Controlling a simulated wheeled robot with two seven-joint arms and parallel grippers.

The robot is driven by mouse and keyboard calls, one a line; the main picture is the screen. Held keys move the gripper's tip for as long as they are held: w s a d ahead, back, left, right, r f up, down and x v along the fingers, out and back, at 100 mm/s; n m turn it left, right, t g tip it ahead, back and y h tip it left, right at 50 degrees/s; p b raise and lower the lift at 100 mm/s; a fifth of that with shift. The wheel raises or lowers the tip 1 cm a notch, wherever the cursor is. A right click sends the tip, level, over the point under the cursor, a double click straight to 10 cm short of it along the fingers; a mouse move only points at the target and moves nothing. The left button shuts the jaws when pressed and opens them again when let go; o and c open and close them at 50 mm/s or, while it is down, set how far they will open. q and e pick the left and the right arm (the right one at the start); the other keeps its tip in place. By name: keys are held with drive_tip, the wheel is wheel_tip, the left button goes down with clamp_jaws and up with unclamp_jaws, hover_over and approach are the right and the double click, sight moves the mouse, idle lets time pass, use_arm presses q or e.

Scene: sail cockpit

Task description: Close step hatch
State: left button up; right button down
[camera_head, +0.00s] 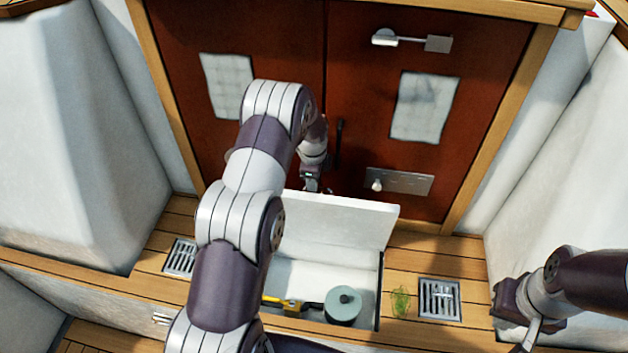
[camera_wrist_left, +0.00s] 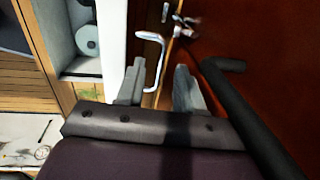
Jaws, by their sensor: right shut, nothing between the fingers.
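The step hatch lid (camera_head: 350,220) is a white panel standing raised, roughly upright, at the back of the open compartment in the head view. My left gripper (camera_head: 316,186) is at the top left of the lid, on the door side, partly hidden by my arm. In the left wrist view my left gripper (camera_wrist_left: 157,86) has its fingers apart, with the lid's white edge (camera_wrist_left: 114,45) just left of them. A bent metal handle (camera_wrist_left: 152,62) shows at the gap between the fingers; I cannot tell whether they touch it. My right gripper (camera_head: 532,333) is low at the right, shut.
The open compartment (camera_head: 378,285) holds a grey-green reel (camera_head: 343,305) and a yellow tool (camera_head: 285,303). Red-brown doors (camera_head: 350,80) stand close behind the lid, with a black door handle (camera_head: 340,135). Floor grates (camera_head: 440,299) lie on the wooden step.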

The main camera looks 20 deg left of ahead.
use_arm(q)
drive_tip(key=shift+w+f, duration=0.15)
drive_tip(key=shift+f, duration=1)
clamp_jaws()
idle(0.6)
